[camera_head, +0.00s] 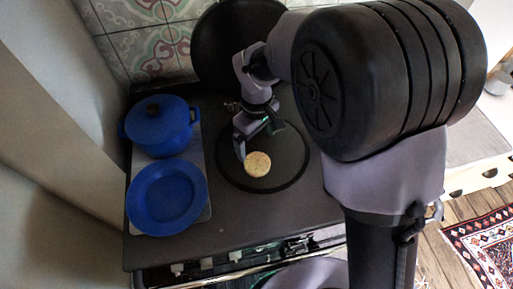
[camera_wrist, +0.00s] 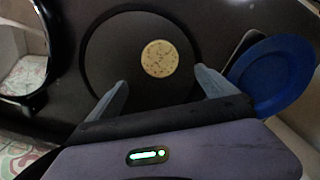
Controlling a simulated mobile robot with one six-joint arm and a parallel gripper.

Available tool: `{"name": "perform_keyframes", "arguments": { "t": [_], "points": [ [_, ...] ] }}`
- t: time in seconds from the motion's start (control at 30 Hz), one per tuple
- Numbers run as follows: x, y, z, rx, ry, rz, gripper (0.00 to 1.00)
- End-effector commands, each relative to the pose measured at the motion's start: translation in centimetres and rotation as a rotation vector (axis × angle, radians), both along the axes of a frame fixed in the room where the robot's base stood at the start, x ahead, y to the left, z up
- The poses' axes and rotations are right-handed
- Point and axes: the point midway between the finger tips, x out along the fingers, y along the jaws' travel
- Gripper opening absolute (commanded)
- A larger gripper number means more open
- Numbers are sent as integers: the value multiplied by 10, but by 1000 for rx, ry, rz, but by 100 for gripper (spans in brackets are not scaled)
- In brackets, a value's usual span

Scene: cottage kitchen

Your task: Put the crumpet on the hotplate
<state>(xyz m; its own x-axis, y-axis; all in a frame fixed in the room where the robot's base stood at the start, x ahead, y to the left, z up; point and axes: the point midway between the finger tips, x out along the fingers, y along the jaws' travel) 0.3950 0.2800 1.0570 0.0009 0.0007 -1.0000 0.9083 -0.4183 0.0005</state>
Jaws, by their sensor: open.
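The crumpet (camera_head: 257,164) is a round, pale yellow disc with small dark holes. It lies flat on the dark round hotplate (camera_head: 290,178), left of its middle in the head view. In the wrist view the crumpet (camera_wrist: 159,59) also lies inside the hotplate's circle (camera_wrist: 105,55). My gripper (camera_head: 255,147) is just above and behind the crumpet in the head view. In the wrist view its two fingers (camera_wrist: 162,88) are spread apart with nothing between them, and the crumpet lies beyond the tips, clear of both.
A blue plate (camera_head: 167,195) and a blue lidded pot (camera_head: 160,127) stand on a pale board left of the hotplate. The plate also shows at right in the wrist view (camera_wrist: 285,75). A large black round lid or pan (camera_head: 222,50) leans against the tiled wall behind.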

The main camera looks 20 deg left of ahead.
Motion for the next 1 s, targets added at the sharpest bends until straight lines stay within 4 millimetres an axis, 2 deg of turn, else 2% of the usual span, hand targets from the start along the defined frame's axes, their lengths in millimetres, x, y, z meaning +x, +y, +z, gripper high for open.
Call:
{"name": "perform_keyframes", "arguments": {
  "t": [0.03, 0.1, 0.23, 0.27, 0.33, 0.37, 0.47, 0.5, 0.63, 0.7, 0.8, 0.9, 1.0],
  "points": [
    [0, 0, 9, 1, 0, -1, 96],
    [0, 0, 15, 1, 0, -1, 96],
    [0, 0, 18, 0, 1, -3, 96],
    [0, -2, 19, 2, -1, -9, 96],
    [2, -14, 35, 20, -15, -67, 96],
    [3, -24, 47, 36, -25, -115, 96],
    [-3, -76, 102, 114, -76, -370, 96],
    [-10, -101, 123, 151, -99, -493, 96],
    [-51, -170, 173, 280, -168, -878, 96],
    [-77, -198, 186, 351, -203, -1065, 96],
    [-109, -224, 193, 438, -243, -1278, 96],
    [-129, -236, 193, 498, -269, -1413, 96],
    [-137, -241, 191, 526, -279, -1474, 96]
  ]
}}
